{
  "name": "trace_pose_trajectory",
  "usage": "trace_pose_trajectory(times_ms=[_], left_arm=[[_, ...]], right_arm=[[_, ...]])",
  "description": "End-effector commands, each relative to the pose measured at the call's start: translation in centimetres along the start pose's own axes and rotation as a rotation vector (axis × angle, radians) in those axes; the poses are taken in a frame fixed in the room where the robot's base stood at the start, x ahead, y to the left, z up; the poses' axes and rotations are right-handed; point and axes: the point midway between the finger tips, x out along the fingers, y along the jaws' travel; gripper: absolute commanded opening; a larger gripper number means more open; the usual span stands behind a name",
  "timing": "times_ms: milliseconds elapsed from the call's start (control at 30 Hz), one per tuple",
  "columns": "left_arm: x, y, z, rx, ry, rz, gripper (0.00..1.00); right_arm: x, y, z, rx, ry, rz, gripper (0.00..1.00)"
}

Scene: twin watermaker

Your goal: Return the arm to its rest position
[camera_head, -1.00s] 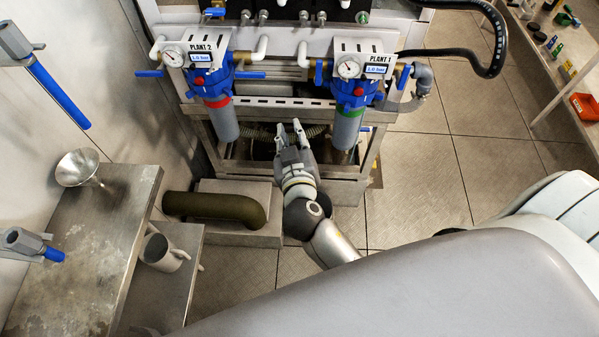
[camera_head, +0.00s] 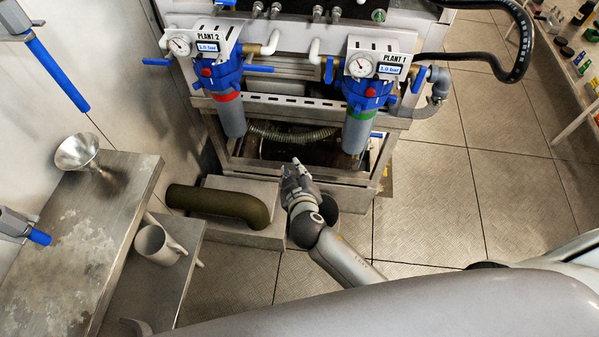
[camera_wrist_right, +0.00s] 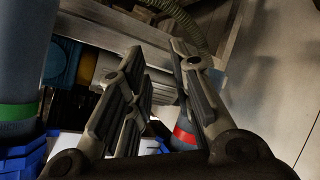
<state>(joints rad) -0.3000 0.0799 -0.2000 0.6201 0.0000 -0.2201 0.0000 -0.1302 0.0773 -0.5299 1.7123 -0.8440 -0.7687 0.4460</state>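My right arm reaches up from the lower right in the head view. Its gripper (camera_head: 294,172) is in front of the watermaker frame, below and between the two filters, and touches neither. The wrist view shows its two fingers (camera_wrist_right: 155,85) apart with nothing between them. The Plant 2 filter (camera_head: 231,115) has a red band and the Plant 1 filter (camera_head: 357,130) a green band. In the wrist view the red-banded filter (camera_wrist_right: 183,137) shows behind the fingers and the green-banded one (camera_wrist_right: 18,112) at the left edge. My left gripper is out of view.
A thick olive pipe (camera_head: 218,202) lies on a grey block left of my right gripper. A metal bench (camera_head: 90,235) with a funnel (camera_head: 77,152) and a lower shelf with a mug (camera_head: 158,246) stand at left. The tiled floor (camera_head: 425,200) at right is clear.

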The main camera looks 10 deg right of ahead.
Motion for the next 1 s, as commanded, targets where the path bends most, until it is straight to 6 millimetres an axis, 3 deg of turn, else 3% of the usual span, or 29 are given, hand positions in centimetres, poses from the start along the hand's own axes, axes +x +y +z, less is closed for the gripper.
trace_pose_trajectory(times_ms=[533,667,767,867,1000], left_arm=[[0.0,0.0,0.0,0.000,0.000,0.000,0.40],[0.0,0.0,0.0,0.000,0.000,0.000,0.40],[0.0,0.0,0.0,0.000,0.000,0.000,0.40],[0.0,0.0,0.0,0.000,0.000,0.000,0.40],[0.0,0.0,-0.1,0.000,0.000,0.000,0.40]], right_arm=[[0.0,-0.1,0.1,-0.002,-0.002,-0.002,0.21],[0.5,-0.9,2.0,-0.013,-0.035,-0.025,0.21],[1.3,-2.7,6.5,-0.028,-0.108,-0.081,0.21],[1.7,-5.2,13.2,-0.038,-0.215,-0.162,0.21],[0.6,-8.4,23.5,-0.021,-0.374,-0.273,0.21]])
